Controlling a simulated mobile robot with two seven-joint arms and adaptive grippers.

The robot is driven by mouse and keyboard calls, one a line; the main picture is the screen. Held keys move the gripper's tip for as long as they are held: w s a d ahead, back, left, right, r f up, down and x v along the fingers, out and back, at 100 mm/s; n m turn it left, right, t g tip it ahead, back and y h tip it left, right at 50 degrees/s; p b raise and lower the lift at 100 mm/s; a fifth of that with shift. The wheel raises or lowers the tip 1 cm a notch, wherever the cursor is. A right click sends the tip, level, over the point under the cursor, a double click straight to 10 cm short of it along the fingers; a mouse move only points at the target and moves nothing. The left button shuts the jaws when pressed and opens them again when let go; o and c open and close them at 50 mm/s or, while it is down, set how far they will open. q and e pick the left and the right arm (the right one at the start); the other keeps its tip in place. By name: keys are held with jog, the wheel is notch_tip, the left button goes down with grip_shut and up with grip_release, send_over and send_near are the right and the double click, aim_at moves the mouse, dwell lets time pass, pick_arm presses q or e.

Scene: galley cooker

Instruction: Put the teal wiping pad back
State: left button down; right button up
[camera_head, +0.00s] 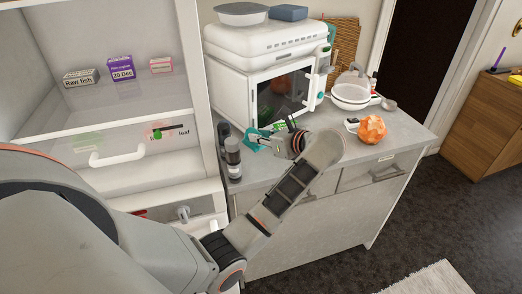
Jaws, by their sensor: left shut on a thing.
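My left gripper (267,134) is over the left part of the grey counter, in front of the white oven. It is shut on the teal wiping pad (252,146), which shows as a small teal patch at the fingertips, low over or touching the counter. I cannot tell which. The fingers and wrist hide part of the pad. My right gripper is not in view.
The white oven (233,99) stands behind the gripper. Dark grinders (233,158) stand close to its left. An orange faceted object (372,130) and a white bowl (350,97) are at the right. The counter's front right is clear. An open white fridge (190,80) borders the left.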

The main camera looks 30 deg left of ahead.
pick_arm(q)
jog(key=shift+f, duration=0.2)
notch_tip(320, 180, down, 5)
jog(key=b, duration=0.2)
jog(key=shift+b, duration=0.35)
jog(key=shift+f, duration=0.25)
jog(key=shift+r, duration=0.15)
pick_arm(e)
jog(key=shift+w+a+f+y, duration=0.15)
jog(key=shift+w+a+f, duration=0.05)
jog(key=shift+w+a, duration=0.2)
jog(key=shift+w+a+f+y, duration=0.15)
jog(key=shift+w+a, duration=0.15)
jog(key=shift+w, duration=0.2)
pick_arm(q)
jog(key=shift+s, duration=0.1)
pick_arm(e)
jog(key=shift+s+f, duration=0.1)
pick_arm(q)
jog(key=c, duration=1.9)
grip_release()
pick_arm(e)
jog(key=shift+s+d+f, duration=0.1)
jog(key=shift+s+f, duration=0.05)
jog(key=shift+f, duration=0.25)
